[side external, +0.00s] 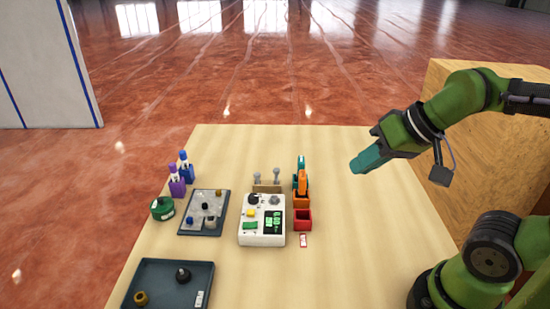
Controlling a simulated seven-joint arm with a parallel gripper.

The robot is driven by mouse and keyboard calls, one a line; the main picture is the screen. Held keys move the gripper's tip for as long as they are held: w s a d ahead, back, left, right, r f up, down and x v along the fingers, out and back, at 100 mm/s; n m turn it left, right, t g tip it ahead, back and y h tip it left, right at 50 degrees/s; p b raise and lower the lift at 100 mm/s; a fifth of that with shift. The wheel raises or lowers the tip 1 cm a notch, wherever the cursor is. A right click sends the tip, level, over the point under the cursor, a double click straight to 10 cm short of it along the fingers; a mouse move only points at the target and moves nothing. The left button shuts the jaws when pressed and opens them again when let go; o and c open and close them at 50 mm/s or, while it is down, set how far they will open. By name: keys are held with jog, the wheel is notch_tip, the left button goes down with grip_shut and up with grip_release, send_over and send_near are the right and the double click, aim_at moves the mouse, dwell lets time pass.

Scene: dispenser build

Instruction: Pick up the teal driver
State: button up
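The teal driver (301,161) appears as a small teal shape at the back of a row of coloured items, right of the white device. An orange item (302,184) stands in front of it and hides its lower part. My gripper (362,165) is in the air to the right of the row, pointing down and left, apart from the teal driver. Its end is a teal block; I cannot tell a gap between the fingers at this size.
A white device (262,228) with a green screen stands left of a red bin (302,219). Two levers (276,175) rise behind it. A grey tray (221,228), dark tray (202,300), green roll (162,209) and purple bottle (176,187) are left. The table's right side is clear.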

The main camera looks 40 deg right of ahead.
jog(key=o, duration=0.7)
jog(key=m+g+h, duration=0.2)
jog(key=m+g, duration=0.3)
jog(key=g, duration=0.2)
send_over(301, 159)
notch_tip(301, 159, down, 3)
notch_tip(301, 159, down, 11)
jog(key=shift+s+a, duration=0.1)
jog(key=shift+f, duration=2.7)
